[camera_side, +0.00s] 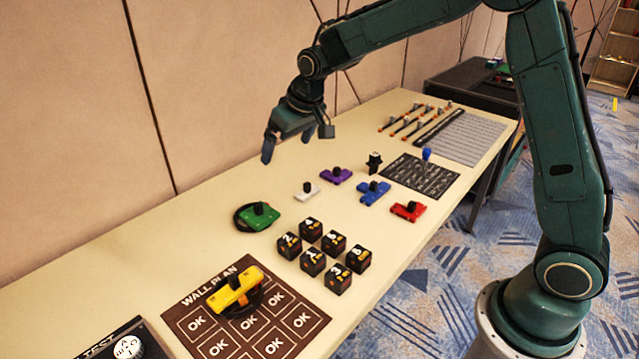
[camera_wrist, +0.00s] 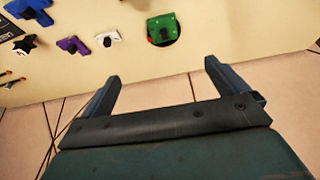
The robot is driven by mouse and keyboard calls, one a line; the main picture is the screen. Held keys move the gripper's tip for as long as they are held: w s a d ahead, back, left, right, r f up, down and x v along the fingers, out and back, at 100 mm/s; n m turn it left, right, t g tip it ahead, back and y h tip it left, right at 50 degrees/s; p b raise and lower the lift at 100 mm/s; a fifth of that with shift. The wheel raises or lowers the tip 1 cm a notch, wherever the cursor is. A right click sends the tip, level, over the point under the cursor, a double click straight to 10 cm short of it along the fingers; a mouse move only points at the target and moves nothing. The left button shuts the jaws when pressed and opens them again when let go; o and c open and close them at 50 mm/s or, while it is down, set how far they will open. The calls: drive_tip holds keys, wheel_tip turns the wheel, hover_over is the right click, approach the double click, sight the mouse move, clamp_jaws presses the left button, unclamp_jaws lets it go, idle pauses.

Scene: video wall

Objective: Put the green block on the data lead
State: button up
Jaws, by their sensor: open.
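The green block (camera_side: 262,218) has a black knob on top and sits on the table over a round black thing (camera_side: 239,222), overlapping its right side. That black thing may be a coiled data lead, but I cannot tell for sure. In the wrist view the green block (camera_wrist: 168,23) lies beyond my fingertips, with the black round shape (camera_wrist: 174,40) showing around its lower edge. My gripper (camera_side: 288,146) is open and empty, above the table's back part, up and beyond the green block. Its two fingers also show in the wrist view (camera_wrist: 161,72).
A yellow block (camera_side: 236,292) sits on another black round thing on the brown WALL PLAN board (camera_side: 190,320). Several black numbered cubes (camera_side: 312,262) stand near the green block. White (camera_side: 306,193), purple (camera_side: 335,177), blue (camera_side: 374,194) and red (camera_side: 408,212) blocks lie to the right.

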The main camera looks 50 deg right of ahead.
drive_tip(key=s+r, duration=0.7)
drive_tip(key=s, duration=0.2)
drive_tip(key=s+d+r, duration=0.1)
drive_tip(key=s+r, duration=0.1)
drive_tip(key=s, duration=2.4)
drive_tip(key=shift+s+d+t, duration=0.25)
drive_tip(key=shift+t, duration=0.15)
